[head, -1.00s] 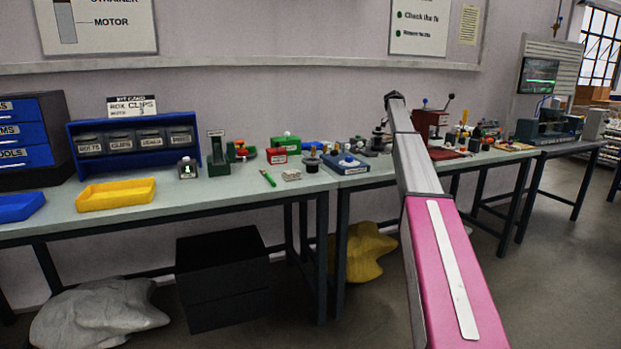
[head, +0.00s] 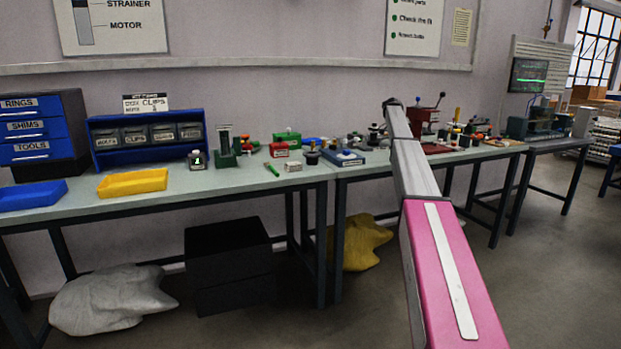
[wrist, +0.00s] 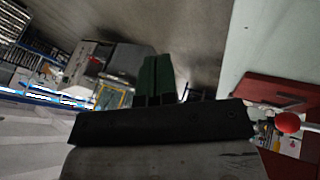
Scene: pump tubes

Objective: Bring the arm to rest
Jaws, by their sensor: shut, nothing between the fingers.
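My gripper (wrist: 157,80) shows in the wrist view as two dark green fingers side by side, shut with nothing between them. A dark bar of my own wrist fills the lower part of that view. The gripper points past the bench edge, with grey floor behind it. In the head view my arm, with its pink and grey links, reaches from the lower right up in front of the benches. My gripper cannot be made out there, beyond the arm's far end.
The left bench (head: 225,188) carries a yellow tray (head: 133,183), a blue tray (head: 32,195) and a blue bin rack (head: 105,133). A red press (head: 425,121) stands behind the arm; its red knob (wrist: 288,122) shows in the wrist view. Floor in front is clear.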

